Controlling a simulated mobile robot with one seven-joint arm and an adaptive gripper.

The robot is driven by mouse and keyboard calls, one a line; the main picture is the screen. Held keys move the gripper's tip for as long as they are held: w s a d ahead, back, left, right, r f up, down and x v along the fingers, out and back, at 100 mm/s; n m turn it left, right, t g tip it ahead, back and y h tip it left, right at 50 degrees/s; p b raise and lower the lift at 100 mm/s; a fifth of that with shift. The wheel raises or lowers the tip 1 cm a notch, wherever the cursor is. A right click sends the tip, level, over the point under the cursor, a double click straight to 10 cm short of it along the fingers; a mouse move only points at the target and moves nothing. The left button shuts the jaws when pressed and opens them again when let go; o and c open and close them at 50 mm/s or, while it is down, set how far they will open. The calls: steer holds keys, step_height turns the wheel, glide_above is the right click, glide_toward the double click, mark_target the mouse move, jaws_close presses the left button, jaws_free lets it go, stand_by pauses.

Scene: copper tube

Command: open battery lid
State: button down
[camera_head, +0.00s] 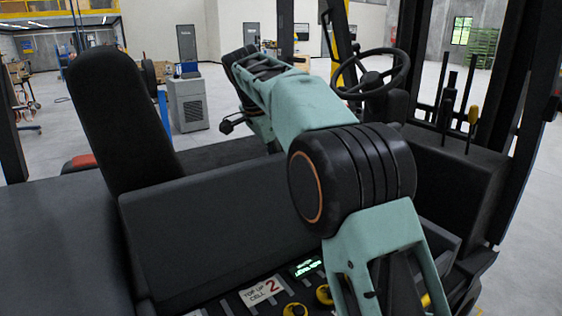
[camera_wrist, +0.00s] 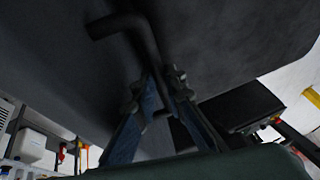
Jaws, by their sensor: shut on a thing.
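The dark grey battery lid (camera_head: 215,230) stands tilted up beside the seat in the head view. Below its lower edge, part of the battery shows, with yellow caps (camera_head: 295,309) and a "TOP UP CELL 2" label (camera_head: 262,291). In the wrist view the lid's underside or face (camera_wrist: 220,40) fills the upper part, with a dark bent handle (camera_wrist: 112,25) on it. My gripper (camera_wrist: 161,90) is shut on this handle, its fingers on either side of the lower bar. The head view does not show my gripper; my arm hides part of the battery area.
The black seat (camera_head: 118,120) stands behind the lid at left. A steering wheel (camera_head: 385,72) and levers (camera_head: 472,115) with a yellow knob stand at right, close to my arm. A dark mast post (camera_head: 525,120) is at far right. Open floor lies beyond the truck.

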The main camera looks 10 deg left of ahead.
steer(key=shift+w+a+f, duration=0.1)
steer(key=shift+a+f, duration=0.25)
steer(key=shift+a, duration=0.25)
steer(key=c, duration=2.4)
jaws_free()
steer(key=o, duration=0.4)
steer(key=shift+w+a+f, duration=0.3)
steer(key=shift+w, duration=0.25)
steer(key=shift+o, duration=0.2)
steer(key=shift+d+r, duration=0.15)
steer(key=shift+r, duration=0.1)
steer(key=shift+d+r, duration=0.1)
steer(key=shift+r, duration=0.2)
steer(key=v, duration=1.1)
steer(key=shift+s, duration=0.25)
